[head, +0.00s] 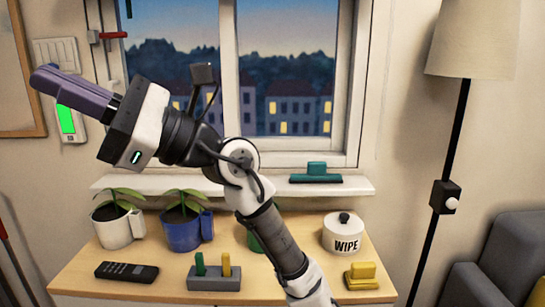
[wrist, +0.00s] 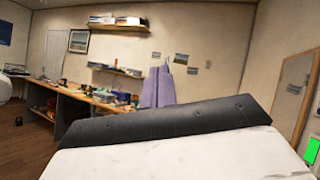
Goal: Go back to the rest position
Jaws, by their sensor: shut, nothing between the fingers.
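My gripper (head: 42,78) is raised at the upper left in the head view, in front of the wall and window frame. Its purple fingers are together with nothing between them and point left. In the wrist view the purple fingers (wrist: 158,88) stand upright, side by side, in the middle. My arm reaches up from the lower right across the cabinet and window sill. The gripper appears apart from everything around it, though its distance to the wall panel is hard to tell.
A wall panel with a green screen (head: 66,119) is just below the gripper. The cabinet top (head: 75,268) bears potted plants (head: 185,228), a black handset (head: 127,272), a grey block with pegs (head: 213,279) and a WIPE tub (head: 343,236). A floor lamp (head: 458,130) stands right.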

